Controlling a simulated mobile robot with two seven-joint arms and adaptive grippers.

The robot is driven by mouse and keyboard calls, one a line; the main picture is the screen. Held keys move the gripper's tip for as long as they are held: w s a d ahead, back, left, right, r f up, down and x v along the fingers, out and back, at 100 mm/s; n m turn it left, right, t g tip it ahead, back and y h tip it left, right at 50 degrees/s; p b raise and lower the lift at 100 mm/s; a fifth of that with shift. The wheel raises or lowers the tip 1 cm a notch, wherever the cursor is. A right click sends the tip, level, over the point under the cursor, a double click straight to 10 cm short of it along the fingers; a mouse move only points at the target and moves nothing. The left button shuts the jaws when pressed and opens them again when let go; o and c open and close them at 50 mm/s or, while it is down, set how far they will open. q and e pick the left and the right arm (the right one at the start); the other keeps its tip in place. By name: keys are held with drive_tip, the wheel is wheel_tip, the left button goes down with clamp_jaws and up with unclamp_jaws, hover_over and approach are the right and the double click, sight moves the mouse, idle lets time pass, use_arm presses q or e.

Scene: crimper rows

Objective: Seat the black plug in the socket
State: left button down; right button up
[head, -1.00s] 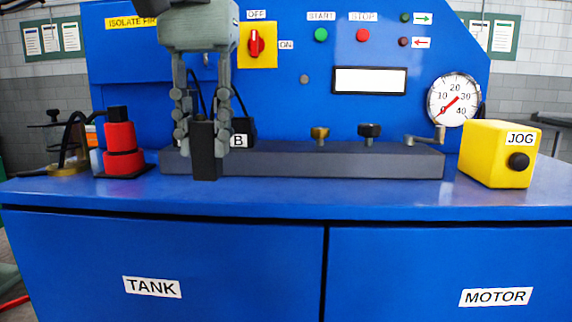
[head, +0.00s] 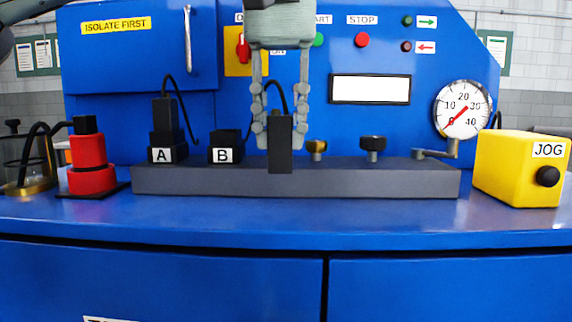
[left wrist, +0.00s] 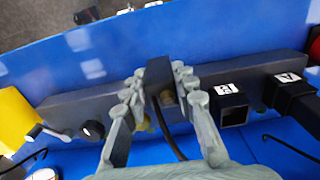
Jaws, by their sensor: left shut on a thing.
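My left gripper (head: 279,145) is shut on the upright black plug (head: 280,150), with a black cable looping from its top. The plug also shows between the fingers in the left wrist view (left wrist: 160,76). In the head view it is just right of the black socket labelled B (head: 226,155); its lower end overlaps the grey bar (head: 370,182), and I cannot tell if they touch. Socket B shows an empty square opening in the left wrist view (left wrist: 233,115). The socket labelled A (head: 162,154) has another black corded plug (head: 164,115) standing in it. My right gripper is not in view.
A brass knob (head: 317,148), a black knob (head: 372,144) and a lever (head: 433,154) stand on the bar to the right. A red stacked piece (head: 87,165) is at left, a yellow JOG box (head: 518,168) at right. The blue counter front (head: 300,222) is clear.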

sight(286, 161)
use_arm(q)
drive_tip(key=shift+w+d+f, duration=0.2)
drive_tip(key=shift+d, duration=0.1)
drive_tip(key=shift+d+f, duration=0.1)
drive_tip(key=shift+f, duration=0.25)
drive_tip(key=shift+f+b, duration=0.35)
drive_tip(key=shift+f, duration=1.4)
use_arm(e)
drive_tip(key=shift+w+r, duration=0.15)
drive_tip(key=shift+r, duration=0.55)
use_arm(q)
drive_tip(key=shift+f, duration=0.15)
drive_tip(key=c, duration=1.2)
unclamp_jaws()
